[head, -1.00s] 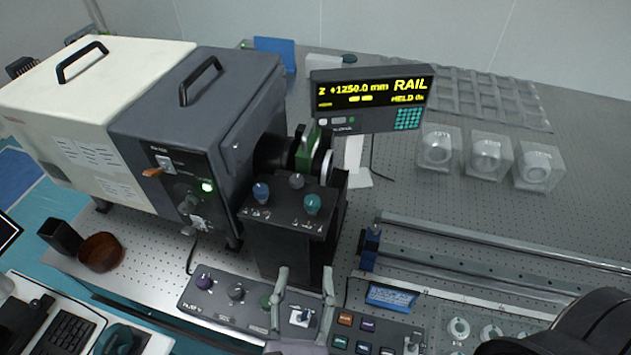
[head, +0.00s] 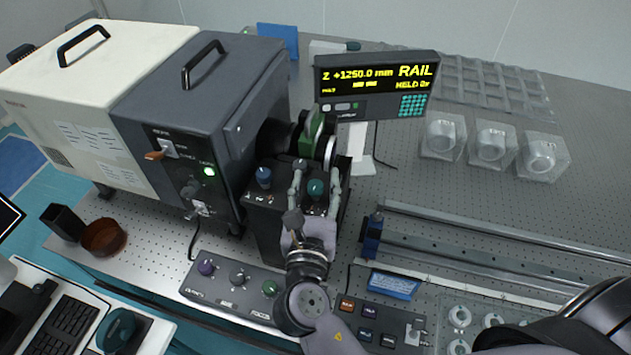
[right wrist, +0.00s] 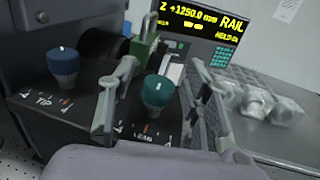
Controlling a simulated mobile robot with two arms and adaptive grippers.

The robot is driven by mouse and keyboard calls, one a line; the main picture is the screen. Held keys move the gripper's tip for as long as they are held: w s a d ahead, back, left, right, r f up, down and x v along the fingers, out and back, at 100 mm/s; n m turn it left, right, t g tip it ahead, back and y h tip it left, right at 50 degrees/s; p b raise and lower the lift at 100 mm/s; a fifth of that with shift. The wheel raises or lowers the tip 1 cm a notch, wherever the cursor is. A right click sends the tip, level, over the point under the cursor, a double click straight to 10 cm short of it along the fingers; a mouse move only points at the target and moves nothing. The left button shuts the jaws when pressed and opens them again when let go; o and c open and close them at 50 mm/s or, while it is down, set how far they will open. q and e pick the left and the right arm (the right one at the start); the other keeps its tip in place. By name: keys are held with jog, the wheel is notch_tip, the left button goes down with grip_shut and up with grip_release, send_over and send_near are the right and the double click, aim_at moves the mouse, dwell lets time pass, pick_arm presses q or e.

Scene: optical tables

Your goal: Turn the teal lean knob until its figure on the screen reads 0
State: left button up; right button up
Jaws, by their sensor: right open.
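The teal lean knob (head: 316,188) stands on top of the black mount box, to the right of the blue tip knob (head: 263,177). In the right wrist view the lean knob (right wrist: 157,92) sits above a dial scale marked LEAN. My right gripper (head: 315,178) is open, its fingers on either side of the lean knob and apart from it. In the right wrist view its fingers (right wrist: 160,95) flank the knob. The screen (head: 375,85) reads "Z +1250.0 mm", "RAIL" and "HELD"; no lean figure shows on it. My left gripper is not in view.
A control panel (head: 235,285) with knobs lies in front of the box. Rails (head: 480,255) run along the right. Clear cases (head: 491,144) stand at back right.

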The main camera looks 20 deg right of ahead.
jog(key=shift+w, duration=0.1)
jog(key=shift+c, duration=0.2)
grip_shut()
dwell(0.4)
